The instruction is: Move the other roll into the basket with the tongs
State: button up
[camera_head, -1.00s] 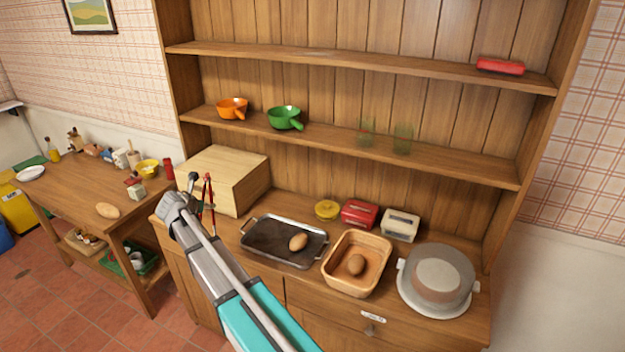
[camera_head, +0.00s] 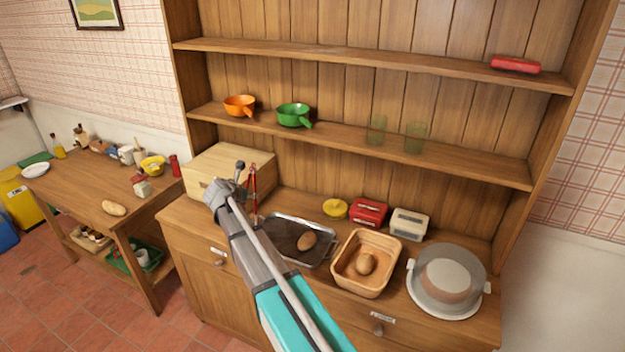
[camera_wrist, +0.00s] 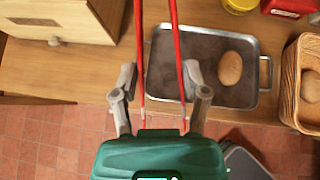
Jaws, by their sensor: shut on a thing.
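My gripper (camera_wrist: 161,100) is shut on the red tongs (camera_wrist: 172,40), whose two arms run forward over the counter in the wrist view. In the head view the tongs (camera_head: 253,185) stand up beside the wooden box, with nothing visible in them. One brown roll (camera_head: 307,241) lies on the dark metal tray (camera_head: 284,238); it also shows in the wrist view (camera_wrist: 230,68), right of the tongs. Another roll (camera_head: 365,263) lies in the wicker basket (camera_head: 352,287) right of the tray. My arm hides part of the tray's left side.
A wooden box (camera_head: 215,163) stands left of the tray. A yellow tin (camera_head: 335,209), a red box (camera_head: 368,212) and a white box (camera_head: 409,223) stand behind the basket. A lidded cake stand (camera_head: 447,280) is at right. A shelf with pans hangs above. A loaf (camera_head: 114,208) lies on the side table.

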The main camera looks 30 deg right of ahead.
jog(key=s+d+r+m+g+p, duration=0.1)
jog(key=s+d, duration=0.1)
jog(key=d, duration=0.9)
jog(key=s+d+r+m+h+p, duration=0.1)
jog(key=s+d, duration=0.1)
jog(key=d, duration=0.9)
jog(key=shift+d+r+m+g+h, duration=0.2)
jog(key=shift+m+g+h, duration=0.1)
jog(key=shift+g, duration=0.1)
jog(key=shift+s+f, duration=0.15)
jog(key=shift+f, duration=0.05)
notch_tip(320, 180, down, 10)
jog(key=b, duration=0.9)
jog(key=shift+r+b, duration=0.15)
jog(key=shift+b, duration=0.15)
